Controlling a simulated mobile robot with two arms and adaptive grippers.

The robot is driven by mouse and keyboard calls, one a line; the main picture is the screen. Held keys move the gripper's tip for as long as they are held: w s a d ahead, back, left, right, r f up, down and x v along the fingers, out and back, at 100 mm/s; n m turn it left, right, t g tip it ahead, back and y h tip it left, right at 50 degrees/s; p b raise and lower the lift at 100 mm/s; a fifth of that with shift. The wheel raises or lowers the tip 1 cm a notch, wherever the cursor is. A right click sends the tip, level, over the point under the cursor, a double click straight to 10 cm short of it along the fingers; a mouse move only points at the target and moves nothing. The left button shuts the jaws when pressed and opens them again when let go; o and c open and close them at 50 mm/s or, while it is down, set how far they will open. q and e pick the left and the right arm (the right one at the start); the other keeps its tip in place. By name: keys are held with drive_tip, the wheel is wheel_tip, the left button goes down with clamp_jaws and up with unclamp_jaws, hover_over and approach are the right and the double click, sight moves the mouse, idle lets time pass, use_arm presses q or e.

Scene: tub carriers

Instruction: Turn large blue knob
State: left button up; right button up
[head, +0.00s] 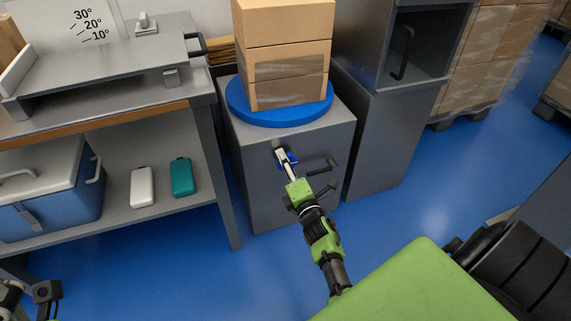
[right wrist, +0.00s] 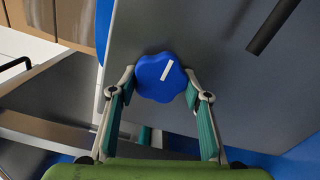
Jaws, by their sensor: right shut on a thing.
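The large blue knob (right wrist: 155,78) is a lobed disc with a white mark, on the front of a grey cabinet (head: 260,190). The mark is tilted from upright in the right wrist view. My right gripper (right wrist: 160,82) is shut on the knob, with one finger on each side of its rim. In the head view the right gripper (head: 284,156) reaches the cabinet front and hides most of the knob. Only a small part of my left arm's end shows at the lower left corner of the head view; its fingers cannot be made out.
A blue turntable (head: 262,116) on the cabinet carries stacked cardboard boxes (head: 285,60). A workbench (head: 195,95) with a blue cooler (head: 70,205) below stands left. Blue floor (head: 430,180) is clear at right.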

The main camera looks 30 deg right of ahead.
drive_tip(key=o, duration=1.1)
drive_tip(key=v, duration=0.7)
drive_tip(key=shift+s+a, duration=0.1)
drive_tip(key=shift+s, duration=0.2)
